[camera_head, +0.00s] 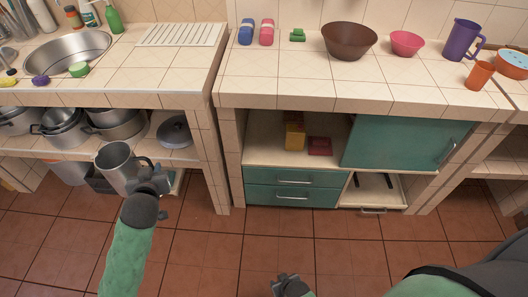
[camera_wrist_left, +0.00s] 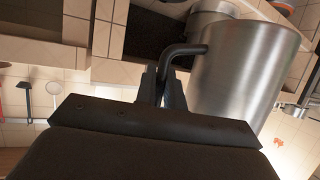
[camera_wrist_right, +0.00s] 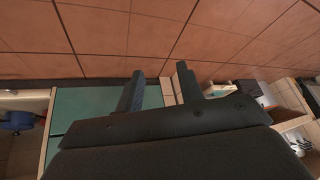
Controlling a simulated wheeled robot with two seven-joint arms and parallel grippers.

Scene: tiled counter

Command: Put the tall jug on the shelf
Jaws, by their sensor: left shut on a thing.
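A tall grey metal jug (camera_head: 115,168) is held up in front of the lower shelf (camera_head: 165,152) under the sink counter. In the left wrist view the jug (camera_wrist_left: 240,80) appears large at right, with a dark bent handle (camera_wrist_left: 180,48). My left gripper (camera_head: 148,180) is shut on this handle; the fingertips partly hide it. The shelf carries several pots, with some room between them and the lid at its right. My right gripper (camera_head: 288,283) is low over the floor, empty, with its fingers (camera_wrist_right: 158,90) apart in the right wrist view.
Pots (camera_head: 65,128) and a grey lid (camera_head: 175,132) stand on the shelf. A tiled upright (camera_head: 210,150) bounds it at right. The right counter bears bowls (camera_head: 349,40), a purple jug (camera_head: 462,40) and an orange cup (camera_head: 480,76). A green cabinet (camera_head: 400,142) is below. The floor in front is clear.

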